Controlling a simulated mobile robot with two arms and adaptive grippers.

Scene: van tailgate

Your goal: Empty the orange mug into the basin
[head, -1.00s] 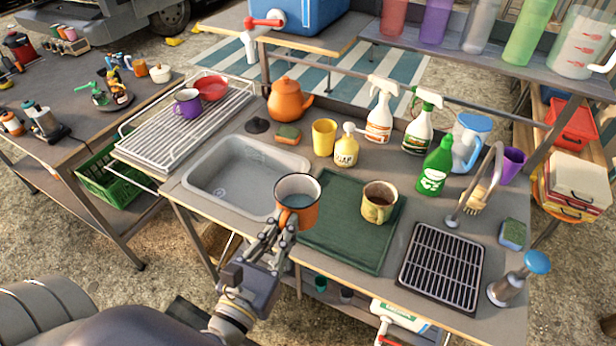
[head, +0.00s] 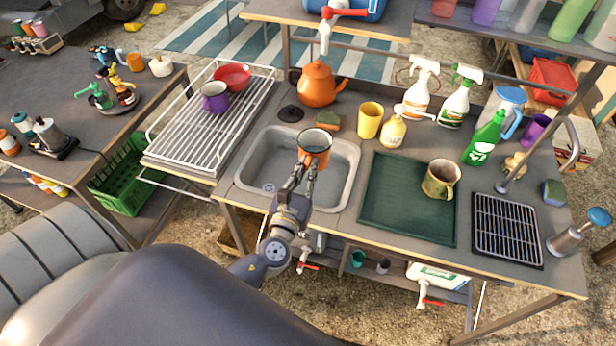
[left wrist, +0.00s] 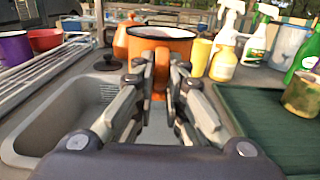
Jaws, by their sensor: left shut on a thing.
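The orange mug (head: 316,151) is held upright over the right part of the grey basin (head: 272,184). My left gripper (head: 303,174) is shut on the mug from its near side. In the left wrist view the mug (left wrist: 176,48) stands between the gripper's fingers (left wrist: 161,72), with its handle toward me. In the left wrist view the basin (left wrist: 60,125) lies to the left and below. My right gripper is not in view.
A green mat (head: 385,220) with a speckled mug (head: 440,180) lies right of the basin. Behind stand an orange teapot (head: 317,86), a yellow cup (head: 369,120) and a soap bottle (head: 393,132). A wire rack (head: 190,142) is on the left.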

